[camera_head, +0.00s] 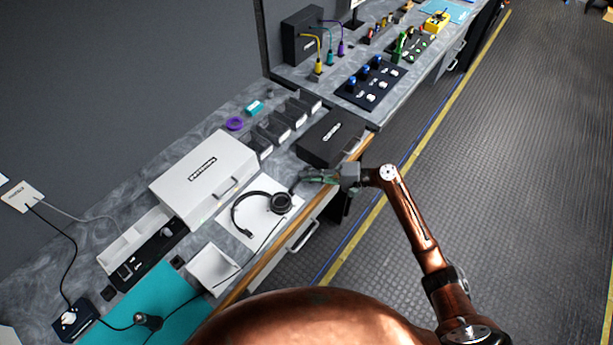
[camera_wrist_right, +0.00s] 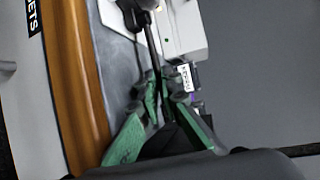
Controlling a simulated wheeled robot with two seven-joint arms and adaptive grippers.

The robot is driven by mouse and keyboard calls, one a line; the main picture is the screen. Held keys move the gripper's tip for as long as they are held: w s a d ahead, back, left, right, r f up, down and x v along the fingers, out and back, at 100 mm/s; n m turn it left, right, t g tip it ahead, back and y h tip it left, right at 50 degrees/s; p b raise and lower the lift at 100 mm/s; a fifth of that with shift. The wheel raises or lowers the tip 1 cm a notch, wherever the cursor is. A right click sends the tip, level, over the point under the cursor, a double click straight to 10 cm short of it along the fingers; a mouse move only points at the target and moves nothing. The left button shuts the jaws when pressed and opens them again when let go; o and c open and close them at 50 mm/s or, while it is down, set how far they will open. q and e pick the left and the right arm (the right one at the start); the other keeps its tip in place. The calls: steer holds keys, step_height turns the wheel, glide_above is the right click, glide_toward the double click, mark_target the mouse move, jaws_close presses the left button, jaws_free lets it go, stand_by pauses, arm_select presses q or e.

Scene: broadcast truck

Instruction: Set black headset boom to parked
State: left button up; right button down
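The black headset (camera_head: 281,202) lies on a white sheet (camera_head: 258,222) on the grey counter, its band curving to the left. Its boom reaches from the earcup toward my right gripper (camera_head: 318,177), which is over the counter's front edge. In the right wrist view the thin black boom (camera_wrist_right: 151,45) runs down between the green fingertips of my right gripper (camera_wrist_right: 163,75). The tips are close together with the boom between them. A small white label (camera_wrist_right: 185,78) stands just beside the tips; its text is too small to read. My left gripper is out of view.
A black case (camera_head: 330,138) sits just behind the right gripper. A white case (camera_head: 203,177) and a white tray (camera_head: 213,268) flank the sheet. Dark bins (camera_head: 272,132) stand farther back. The aisle floor (camera_head: 500,190) on the right is clear.

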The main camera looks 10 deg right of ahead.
steer(key=c, duration=2.4)
jaws_free()
steer(key=v, duration=1.2)
